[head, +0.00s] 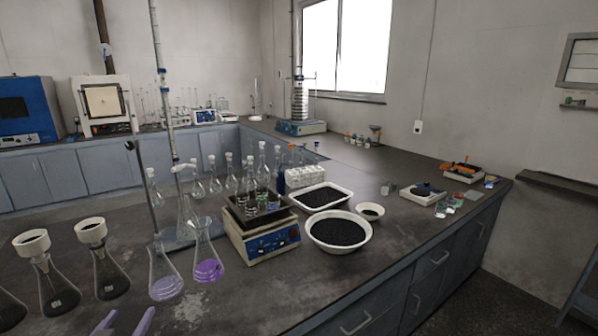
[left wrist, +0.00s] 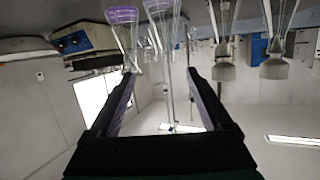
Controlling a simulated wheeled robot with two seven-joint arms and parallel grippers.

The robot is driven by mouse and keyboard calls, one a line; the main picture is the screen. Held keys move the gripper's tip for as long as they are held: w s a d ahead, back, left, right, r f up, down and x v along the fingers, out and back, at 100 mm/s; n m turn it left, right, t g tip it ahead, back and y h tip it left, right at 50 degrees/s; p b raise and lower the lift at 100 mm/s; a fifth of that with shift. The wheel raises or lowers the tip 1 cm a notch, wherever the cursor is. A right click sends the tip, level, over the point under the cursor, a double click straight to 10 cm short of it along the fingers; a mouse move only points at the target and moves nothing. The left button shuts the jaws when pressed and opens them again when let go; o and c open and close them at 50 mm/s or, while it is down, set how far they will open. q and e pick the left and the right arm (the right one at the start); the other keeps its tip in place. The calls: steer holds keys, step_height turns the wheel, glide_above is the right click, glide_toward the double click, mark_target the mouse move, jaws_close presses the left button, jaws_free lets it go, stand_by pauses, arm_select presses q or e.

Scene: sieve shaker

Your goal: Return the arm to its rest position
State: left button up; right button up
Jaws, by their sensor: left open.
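My left gripper (head: 131,315) shows only as two pale purple fingertips at the bottom edge of the head view, left of centre. They are spread apart with nothing between them. In the left wrist view, which is upside down, the open gripper (left wrist: 161,80) shows both dark fingers wide apart, with a flask and a stand rod in the background. The rest of the left arm is outside the head view. My right gripper is in neither view.
Flasks with purple liquid (head: 208,270) stand close beyond the fingertips. Filter flasks (head: 104,270) stand to their left. A hotplate (head: 262,240), a white bowl of dark grains (head: 338,249) and a tray (head: 321,188) are further right. A sieve shaker (head: 301,127) stands at the back.

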arm_select(q)
steer(key=s+d+f+m+g+h, duration=0.5)
steer(key=s+d+f+g, duration=0.6)
steer(key=s+d+f, duration=0.45)
step_height(320, 180, down, 25)
steer(key=s+g+b, duration=0.1)
steer(key=s+b, duration=0.1)
steer(key=b, duration=0.1)
steer(key=s+a+f+g+b, duration=0.1)
steer(key=s+a+f+b, duration=0.2)
steer(key=s+f, duration=1.4)
steer(key=shift+s+f+y, duration=0.2)
steer(key=shift+f+y, duration=0.15)
steer(key=shift+y, duration=0.05)
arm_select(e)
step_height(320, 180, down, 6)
